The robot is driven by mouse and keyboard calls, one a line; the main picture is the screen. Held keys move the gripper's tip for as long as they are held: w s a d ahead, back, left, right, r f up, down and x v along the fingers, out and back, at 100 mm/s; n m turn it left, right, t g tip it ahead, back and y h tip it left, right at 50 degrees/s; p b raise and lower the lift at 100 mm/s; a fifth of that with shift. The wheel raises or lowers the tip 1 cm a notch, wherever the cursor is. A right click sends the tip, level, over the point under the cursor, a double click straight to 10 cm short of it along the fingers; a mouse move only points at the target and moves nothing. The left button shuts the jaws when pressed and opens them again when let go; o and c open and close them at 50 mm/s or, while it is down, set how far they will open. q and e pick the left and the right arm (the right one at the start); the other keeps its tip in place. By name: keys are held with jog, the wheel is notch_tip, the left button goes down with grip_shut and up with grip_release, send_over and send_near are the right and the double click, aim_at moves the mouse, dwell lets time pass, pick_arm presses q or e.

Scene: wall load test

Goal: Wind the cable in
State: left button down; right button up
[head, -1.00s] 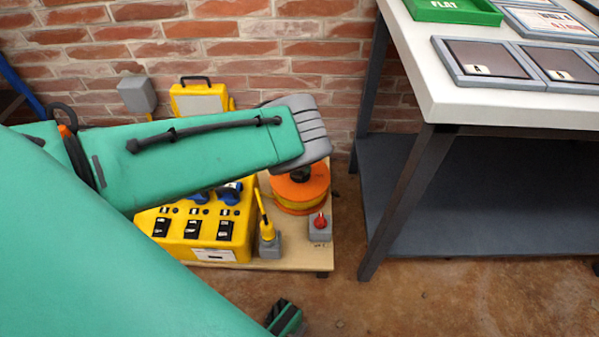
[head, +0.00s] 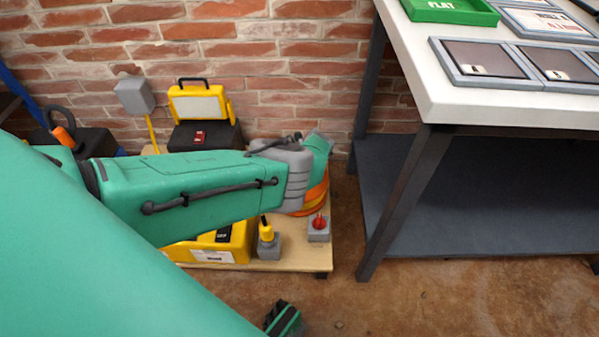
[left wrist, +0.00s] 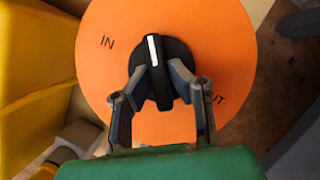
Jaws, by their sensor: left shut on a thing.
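The cable reel's orange disc (left wrist: 222,45) fills much of the left wrist view. It is marked IN at upper left, and a partly covered label ending in "UT" shows at lower right. A black knob (left wrist: 155,48) with a white line sits at its middle, the line pointing nearly straight up. My left gripper (left wrist: 160,82) is shut on this knob, a finger on each side. In the head view the orange reel (head: 318,198) stands on a wooden board, mostly hidden behind my left wrist. The cable cannot be made out.
A red button on a grey box (head: 319,228) and a yellow lever (head: 266,230) stand close by my left arm. A yellow power box (head: 240,248) is partly under it. A work lamp (head: 198,104) stands by the brick wall; a white table (head: 510,100) is right.

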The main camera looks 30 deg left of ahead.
pick_arm(q)
jog(key=shift+w+d+r+n, duration=0.1)
jog(key=shift+w+n, duration=0.15)
jog(key=shift+n, duration=0.25)
jog(key=c, duration=1.5)
grip_release()
jog(key=shift+c, duration=0.2)
jog(key=shift+s, duration=0.1)
jog(key=shift+d+r, duration=0.3)
jog(key=shift+r, duration=1.85)
jog(key=d+v, duration=0.1)
jog(key=v, duration=0.6)
